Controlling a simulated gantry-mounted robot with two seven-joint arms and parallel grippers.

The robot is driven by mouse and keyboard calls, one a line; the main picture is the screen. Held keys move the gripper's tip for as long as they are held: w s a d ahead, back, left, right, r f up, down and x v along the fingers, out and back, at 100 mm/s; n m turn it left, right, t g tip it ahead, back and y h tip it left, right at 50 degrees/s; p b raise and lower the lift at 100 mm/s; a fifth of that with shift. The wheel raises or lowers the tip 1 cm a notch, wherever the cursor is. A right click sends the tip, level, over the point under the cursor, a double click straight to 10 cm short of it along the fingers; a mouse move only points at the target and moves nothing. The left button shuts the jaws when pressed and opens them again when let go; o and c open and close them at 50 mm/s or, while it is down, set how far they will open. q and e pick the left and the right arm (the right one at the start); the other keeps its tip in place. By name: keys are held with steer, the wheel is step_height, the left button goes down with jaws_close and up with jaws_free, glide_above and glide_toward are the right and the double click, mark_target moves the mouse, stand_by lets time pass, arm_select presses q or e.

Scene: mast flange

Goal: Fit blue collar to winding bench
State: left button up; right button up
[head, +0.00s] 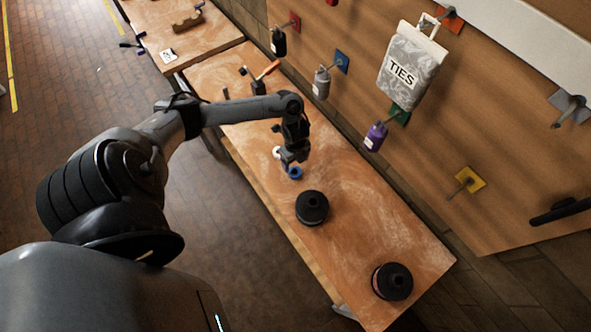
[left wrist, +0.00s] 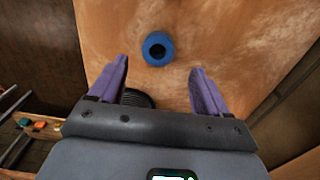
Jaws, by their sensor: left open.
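The blue collar (head: 295,173) is a small blue ring lying on the wooden bench (head: 345,205), just below my left gripper (head: 288,163) in the head view. In the left wrist view the blue collar (left wrist: 158,48) lies flat, ahead of and between the two purple fingers of my left gripper (left wrist: 158,78). The fingers are spread apart with nothing between them. The collar's dark centre hole shows. My right gripper is in neither view.
Two black round stepped bases (head: 312,208) (head: 392,281) stand on the bench towards its near end. A white ring (head: 277,152) lies close to my left gripper. A pegboard wall (head: 440,130) with hanging bottles and a TIES bag (head: 408,65) runs along the right.

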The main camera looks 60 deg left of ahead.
mark_target(295, 170)
arm_select(q)
steer(key=shift+s+d+f, duration=0.1)
steer(key=shift+f, duration=1.55)
steer(key=shift+s+d+f, duration=0.1)
steer(key=shift+f, duration=1.55)
steer(key=shift+c, duration=0.2)
steer(key=shift+a, duration=0.1)
steer(key=c, duration=1.1)
steer(key=shift+w+r, duration=0.1)
